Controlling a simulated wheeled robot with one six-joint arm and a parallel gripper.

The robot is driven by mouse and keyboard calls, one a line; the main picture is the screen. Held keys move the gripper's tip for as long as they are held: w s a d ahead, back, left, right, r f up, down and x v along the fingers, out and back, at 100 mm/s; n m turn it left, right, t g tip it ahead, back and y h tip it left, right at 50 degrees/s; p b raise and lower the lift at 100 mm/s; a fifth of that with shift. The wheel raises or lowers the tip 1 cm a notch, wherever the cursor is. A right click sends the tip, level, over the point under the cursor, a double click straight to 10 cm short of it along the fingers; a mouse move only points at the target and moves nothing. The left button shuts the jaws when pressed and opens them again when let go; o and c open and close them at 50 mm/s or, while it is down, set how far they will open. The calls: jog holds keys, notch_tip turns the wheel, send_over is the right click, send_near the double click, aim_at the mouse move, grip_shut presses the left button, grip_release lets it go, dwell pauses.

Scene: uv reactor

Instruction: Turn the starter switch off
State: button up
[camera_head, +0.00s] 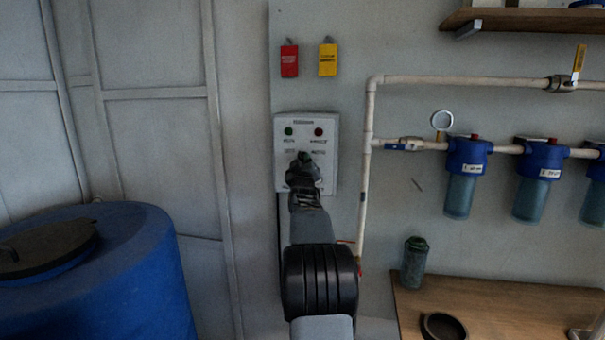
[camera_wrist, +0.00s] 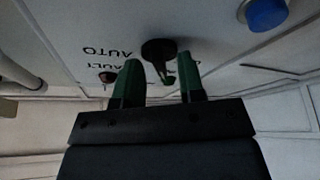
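The starter switch is a black knob (camera_wrist: 158,50) on the light control box (camera_head: 330,122). My gripper (camera_head: 304,160) is in front of the box and hides most of the switch in the head view. In the wrist view, the two green-tipped fingers of my gripper (camera_wrist: 161,75) stand apart. The knob lies just beyond and between the fingertips, with visible gaps beside its handle. I cannot tell whether a finger touches it. The word AUTO is printed beside the knob. The exact setting of the switch is hard to read.
A green lamp (camera_head: 289,131) and a red lamp (camera_head: 318,132) sit above the switch. White pipes (camera_head: 370,130) run right of the box. A blue barrel (camera_head: 135,265) stands left; a wooden table (camera_head: 500,310) stands right.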

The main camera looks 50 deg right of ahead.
jog(key=b+v, duration=0.4)
jog(key=v, duration=0.9)
jog(key=shift+a, duration=0.2)
jog(key=shift+f, duration=0.1)
jog(key=a+f+m+g+y, duration=0.1)
jog(key=a+f+g+y, duration=0.25)
jog(key=f, duration=0.45)
jog(key=a+f+m+g+y, duration=0.15)
jog(key=a+f+y, duration=0.3)
jog(key=f, duration=0.45)
jog(key=s+a+f+n+g+y+p, duration=0.1)
jog(key=s+a+g+y+p, duration=0.1)
jog(key=s+a, duration=0.3)
jog(key=s+a+f+n+g+y+p, duration=0.1)
jog(key=s+a, duration=0.4)
jog(key=a, duration=0.9)
jog(key=s+a+f+n+g+y+p, duration=0.1)
jog(key=s+a+n+g+y+p, duration=0.2)
jog(key=a, duration=0.7)
jog(key=s+y, duration=0.1)
jog(key=s, duration=0.1)
jog(key=shift+s+g+y, duration=0.3)
jog(key=shift+y, duration=0.1)
